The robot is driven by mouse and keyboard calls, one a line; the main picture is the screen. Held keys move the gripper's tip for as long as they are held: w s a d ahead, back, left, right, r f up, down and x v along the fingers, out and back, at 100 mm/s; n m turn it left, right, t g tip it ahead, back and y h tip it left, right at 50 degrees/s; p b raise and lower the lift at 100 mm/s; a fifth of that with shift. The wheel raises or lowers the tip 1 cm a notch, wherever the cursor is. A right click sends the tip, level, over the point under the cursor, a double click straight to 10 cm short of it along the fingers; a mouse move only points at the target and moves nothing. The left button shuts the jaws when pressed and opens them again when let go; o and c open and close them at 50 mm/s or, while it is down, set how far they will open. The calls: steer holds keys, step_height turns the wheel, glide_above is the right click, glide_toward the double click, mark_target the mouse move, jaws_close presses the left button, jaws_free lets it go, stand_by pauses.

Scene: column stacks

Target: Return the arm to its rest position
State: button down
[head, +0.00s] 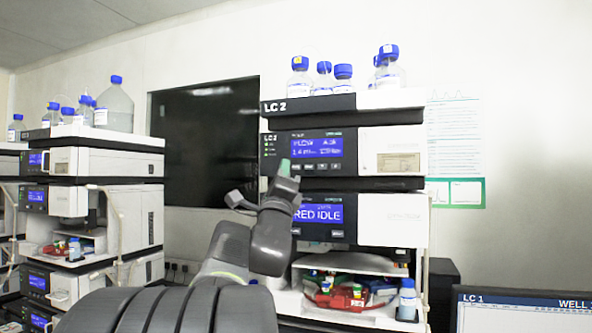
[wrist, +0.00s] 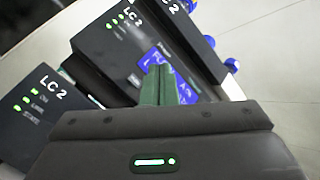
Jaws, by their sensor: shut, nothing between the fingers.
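My arm (head: 270,245) reaches up from the bottom of the head view towards the LC 2 stack (head: 388,217). My gripper (head: 285,167) is in front of the upper blue display of that stack, with its green fingertips together and empty. In the wrist view my gripper's green fingers (wrist: 158,85) point at the LC 2 front, which looks tilted there. The fingers cover part of the blue display (wrist: 182,88). I cannot tell whether the fingertips touch the panel.
Several blue-capped bottles (head: 389,70) stand on top of the LC 2 stack. Another stack (head: 108,160) stands at the left. A dark panel (head: 205,130) is on the wall between them. A monitor (head: 525,312) is at the lower right. An open tray (head: 345,296) holds small coloured items.

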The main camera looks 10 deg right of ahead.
stand_by(0.4)
steer(key=w+p, duration=0.1)
steer(key=w+d+p, duration=0.1)
steer(key=p, duration=0.1)
steer(key=shift+d+r, duration=0.1)
steer(key=shift+r, duration=0.15)
steer(key=shift+s+p, duration=0.15)
steer(key=shift+p, duration=0.5)
steer(key=shift+p, duration=1.25)
steer(key=s+a+b, duration=0.2)
steer(key=s, duration=0.1)
steer(key=s+a+b, duration=0.1)
steer(key=s, duration=0.1)
steer(key=shift+a+f, duration=0.2)
steer(key=shift+f, duration=0.05)
